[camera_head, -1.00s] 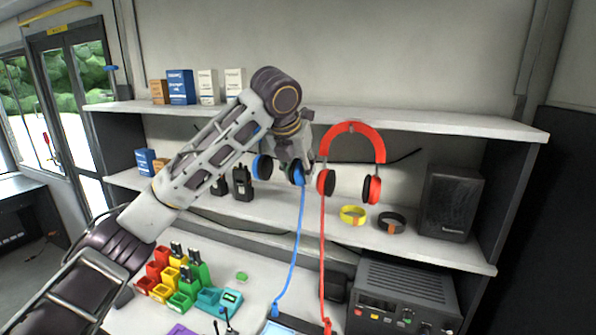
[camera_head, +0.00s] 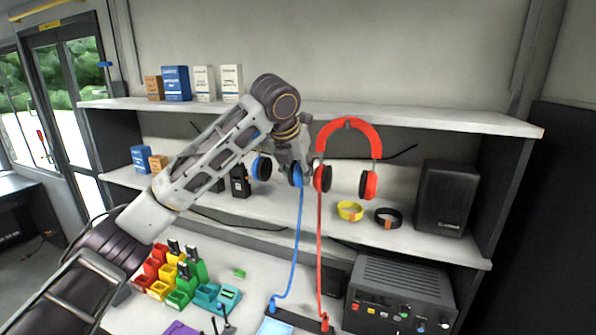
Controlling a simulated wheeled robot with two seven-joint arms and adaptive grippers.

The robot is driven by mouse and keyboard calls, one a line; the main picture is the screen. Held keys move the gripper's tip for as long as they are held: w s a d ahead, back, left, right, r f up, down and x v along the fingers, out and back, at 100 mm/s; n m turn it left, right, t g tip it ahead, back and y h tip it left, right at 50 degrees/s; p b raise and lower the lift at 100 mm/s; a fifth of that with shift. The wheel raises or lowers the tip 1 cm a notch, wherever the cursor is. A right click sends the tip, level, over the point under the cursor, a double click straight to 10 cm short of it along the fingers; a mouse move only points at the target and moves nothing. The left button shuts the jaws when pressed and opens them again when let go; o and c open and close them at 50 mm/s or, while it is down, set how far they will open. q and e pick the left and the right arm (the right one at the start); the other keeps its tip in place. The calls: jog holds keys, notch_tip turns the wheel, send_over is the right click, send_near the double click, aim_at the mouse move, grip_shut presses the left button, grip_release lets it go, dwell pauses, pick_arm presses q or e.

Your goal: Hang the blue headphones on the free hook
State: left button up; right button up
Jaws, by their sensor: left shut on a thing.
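The blue headphones (camera_head: 261,168) hang below my left gripper (camera_head: 291,158), which is shut on them in front of the upper shelf. Their headband is mostly hidden behind the gripper and wrist; both ear cups show, and a blue cable (camera_head: 296,240) runs down to the desk. The red headphones (camera_head: 348,130) hang just right of the gripper, under the shelf edge, with a red cable (camera_head: 319,250). The free hook cannot be made out; my arm covers part of the shelf edge. My right gripper is not in view.
The upper shelf (camera_head: 440,120) carries several boxes at the left. The lower shelf (camera_head: 455,250) holds a speaker (camera_head: 444,197), a yellow band (camera_head: 349,211), a black band (camera_head: 388,218) and a handheld radio (camera_head: 240,184). A radio unit (camera_head: 400,297) and colored bins (camera_head: 178,298) stand on the desk.

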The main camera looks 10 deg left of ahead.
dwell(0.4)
pick_arm(q)
jog(key=o, duration=0.8)
jog(key=shift+r, duration=0.1)
jog(key=shift+v, duration=5.85)
jog(key=shift+s, duration=0.1)
